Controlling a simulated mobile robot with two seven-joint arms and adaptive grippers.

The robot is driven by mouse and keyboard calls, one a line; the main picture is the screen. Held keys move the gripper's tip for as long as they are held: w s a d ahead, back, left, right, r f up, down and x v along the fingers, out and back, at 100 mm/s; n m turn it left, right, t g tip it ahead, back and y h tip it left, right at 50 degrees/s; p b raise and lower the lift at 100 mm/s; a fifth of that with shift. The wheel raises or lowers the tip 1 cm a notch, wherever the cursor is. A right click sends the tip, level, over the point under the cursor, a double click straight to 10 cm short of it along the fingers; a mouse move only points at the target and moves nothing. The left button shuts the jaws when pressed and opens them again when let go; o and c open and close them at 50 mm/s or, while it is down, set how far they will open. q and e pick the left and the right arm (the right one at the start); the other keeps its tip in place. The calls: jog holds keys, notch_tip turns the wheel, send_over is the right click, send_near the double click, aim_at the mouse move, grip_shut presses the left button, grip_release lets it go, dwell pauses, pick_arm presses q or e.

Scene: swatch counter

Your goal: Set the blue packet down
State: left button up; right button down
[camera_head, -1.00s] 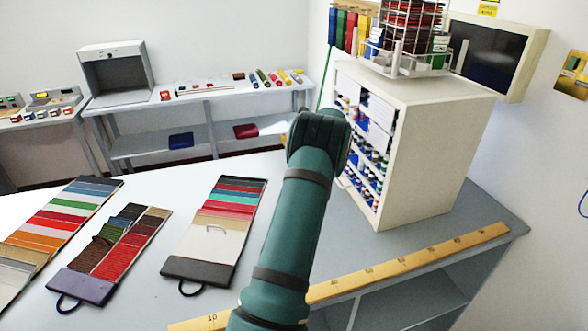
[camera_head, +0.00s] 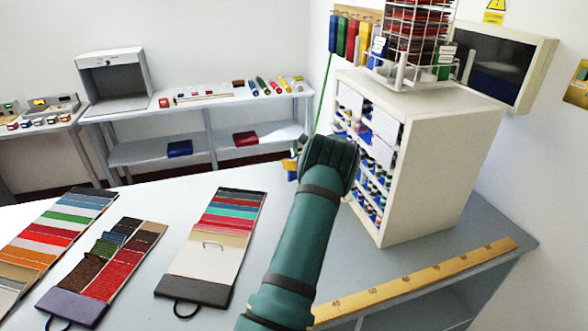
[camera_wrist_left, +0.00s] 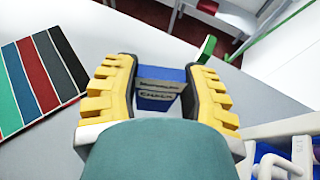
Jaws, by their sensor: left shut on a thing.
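My left gripper (camera_wrist_left: 160,90) is shut on the blue packet (camera_wrist_left: 158,84), which sits between its yellow fingers in the left wrist view. Lettering shows on the packet's near face. In the head view my green arm hides most of the gripper. Yellow finger parts and a bit of the blue packet (camera_head: 292,176) show left of the arm's end, over the far part of the counter (camera_head: 150,195). I cannot tell whether the packet touches the counter. My right gripper is in neither view.
Several swatch cards lie on the left; the nearest (camera_head: 214,250) is left of my arm. A white cabinet (camera_head: 440,165) with filled shelves stands close right of my arm's end. A yellow ruler (camera_head: 420,280) lies along the counter's front edge. Bare counter lies between the nearest card and my arm.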

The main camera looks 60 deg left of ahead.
pick_arm(q)
notch_tip(320, 180, down, 3)
jog(key=shift+f, duration=0.1)
jog(key=shift+f, duration=0.1)
jog(key=o, duration=0.9)
